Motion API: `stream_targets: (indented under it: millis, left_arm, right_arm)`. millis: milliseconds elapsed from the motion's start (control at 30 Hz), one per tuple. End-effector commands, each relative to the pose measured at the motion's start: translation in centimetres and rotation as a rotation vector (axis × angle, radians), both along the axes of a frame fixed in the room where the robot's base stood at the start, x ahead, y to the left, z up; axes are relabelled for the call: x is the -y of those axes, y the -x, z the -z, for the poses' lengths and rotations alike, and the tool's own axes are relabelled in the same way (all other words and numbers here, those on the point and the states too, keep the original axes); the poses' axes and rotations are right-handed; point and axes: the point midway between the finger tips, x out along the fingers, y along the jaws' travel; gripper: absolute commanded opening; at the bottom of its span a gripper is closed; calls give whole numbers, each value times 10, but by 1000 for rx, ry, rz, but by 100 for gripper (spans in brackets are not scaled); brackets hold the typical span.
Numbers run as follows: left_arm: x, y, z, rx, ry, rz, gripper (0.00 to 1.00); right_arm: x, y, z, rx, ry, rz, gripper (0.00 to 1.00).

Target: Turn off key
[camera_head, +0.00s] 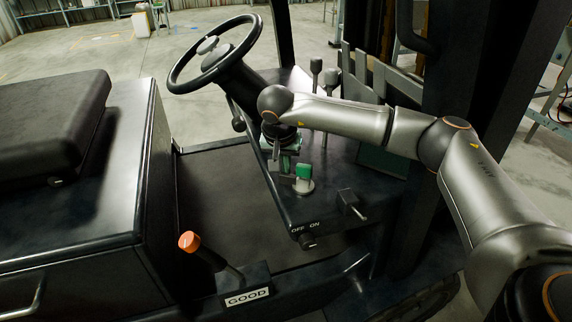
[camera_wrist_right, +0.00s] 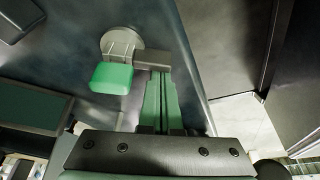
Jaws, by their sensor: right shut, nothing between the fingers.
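The key (camera_head: 303,172) has a green head and stands upright in a round silver lock (camera_head: 304,187) on the dark console of the forklift. In the right wrist view the green key (camera_wrist_right: 112,78) and its round silver base (camera_wrist_right: 122,42) show at upper left. My right gripper (camera_head: 286,178) is shut and empty, just left of the key in the head view. In the wrist view its closed fingers (camera_wrist_right: 154,62) lie right beside the key's shaft; I cannot tell whether they touch it. My left gripper is in neither view.
A steering wheel (camera_head: 213,53) and several levers (camera_head: 316,66) rise around the console. The seat (camera_head: 45,125) and an orange-topped lever (camera_head: 189,241) are left.

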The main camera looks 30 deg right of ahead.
Motion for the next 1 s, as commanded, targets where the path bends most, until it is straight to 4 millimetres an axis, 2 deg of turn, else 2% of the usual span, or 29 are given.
stream_targets:
  millis: [800,1000]
  left_arm:
    - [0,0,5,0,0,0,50]
    - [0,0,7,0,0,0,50]
  right_arm:
    - [-15,14,1,-1,-1,-405,0]
    - [-17,17,0,0,-1,-446,0]
